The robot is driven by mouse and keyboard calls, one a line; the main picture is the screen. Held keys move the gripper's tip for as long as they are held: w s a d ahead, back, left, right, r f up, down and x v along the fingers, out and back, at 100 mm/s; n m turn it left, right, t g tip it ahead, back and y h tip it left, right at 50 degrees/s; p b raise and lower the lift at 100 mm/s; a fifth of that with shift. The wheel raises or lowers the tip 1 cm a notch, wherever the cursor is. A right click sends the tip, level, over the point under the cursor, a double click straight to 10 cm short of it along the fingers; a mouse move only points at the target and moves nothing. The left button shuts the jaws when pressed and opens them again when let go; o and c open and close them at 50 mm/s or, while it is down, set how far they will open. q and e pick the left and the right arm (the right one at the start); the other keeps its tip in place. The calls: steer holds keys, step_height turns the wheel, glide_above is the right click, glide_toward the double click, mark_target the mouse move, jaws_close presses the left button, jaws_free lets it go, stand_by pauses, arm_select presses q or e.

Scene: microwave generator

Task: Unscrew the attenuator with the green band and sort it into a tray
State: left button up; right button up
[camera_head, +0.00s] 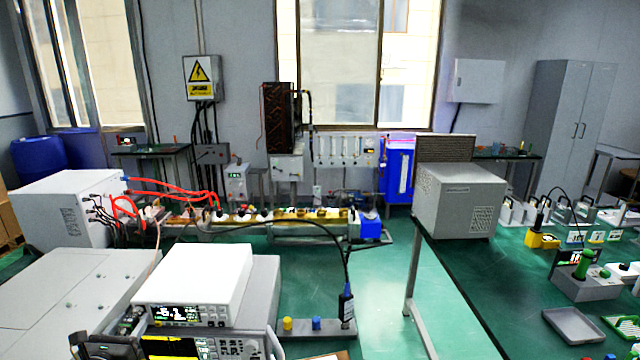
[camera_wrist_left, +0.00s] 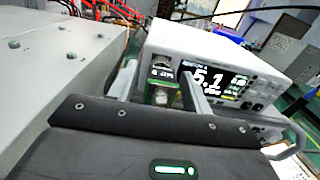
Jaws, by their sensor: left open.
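My left gripper (camera_head: 122,325) is low at the left of the head view, beside the white meter (camera_head: 195,285), partly cut off by the bottom edge. In the left wrist view its two fingers (camera_wrist_left: 160,78) stand apart. The attenuator with the green band (camera_wrist_left: 158,95), a small dark piece with a metal part, shows between them, in front of the meter; the fingers do not grip it. A yellow-topped piece (camera_head: 287,324) and a blue-topped piece (camera_head: 316,324) stand on a bench at bottom centre. A grey tray (camera_head: 573,326) and a green-lined tray (camera_head: 626,326) lie at the right. My right gripper is not in view.
The meter reads 5.1 and rests on a larger instrument (camera_head: 266,300). A black cabled probe (camera_head: 346,306) stands near the coloured pieces. A big grey cabinet (camera_head: 60,290) fills the lower left. Another cabinet (camera_head: 460,200) stands at centre right. Green floor is open between the benches.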

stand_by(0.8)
arm_select(q)
jaws_close()
steer(key=shift+s, duration=0.15)
steer(key=shift+s, duration=0.75)
steer(key=shift+s+p, duration=0.9)
steer(key=shift+s, duration=1.2)
